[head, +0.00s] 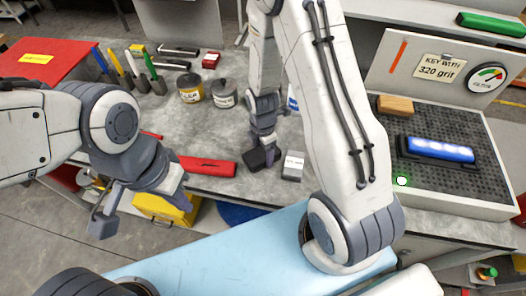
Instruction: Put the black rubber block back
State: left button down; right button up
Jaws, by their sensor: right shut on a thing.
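The black rubber block (257,160) is at the front middle of the grey bench, just left of a small white-topped block (292,167). My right gripper (264,149) points down and is shut on the black block. I cannot tell whether the block touches the bench. My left gripper (143,210) is at the lower left, in front of the bench edge, with its fingers apart and nothing visible between them.
A red tool (207,166) lies left of the block. Cans (190,88) and upright tools stand behind it. A light-blue panel (190,258) is in front.

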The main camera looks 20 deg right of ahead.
aim_at(263, 152)
jog(key=shift+f, duration=0.25)
jog(key=shift+f, duration=0.2)
jog(key=o, duration=1.3)
jog(key=shift+o, duration=0.2)
notch_tip(263, 152, up, 12)
jog(key=b, duration=0.1)
jog(key=s+a+r+m, duration=0.5)
jog(key=s+a+m, duration=0.1)
jog(key=s, duration=0.3)
jog(key=s+a+r+m+y, duration=0.1)
jog(key=s+a+r+m, duration=0.4)
jog(key=s, duration=0.4)
jog(key=shift+a+m, duration=0.8)
jog(key=shift+m, duration=0.2)
jog(key=shift+r, duration=0.1)
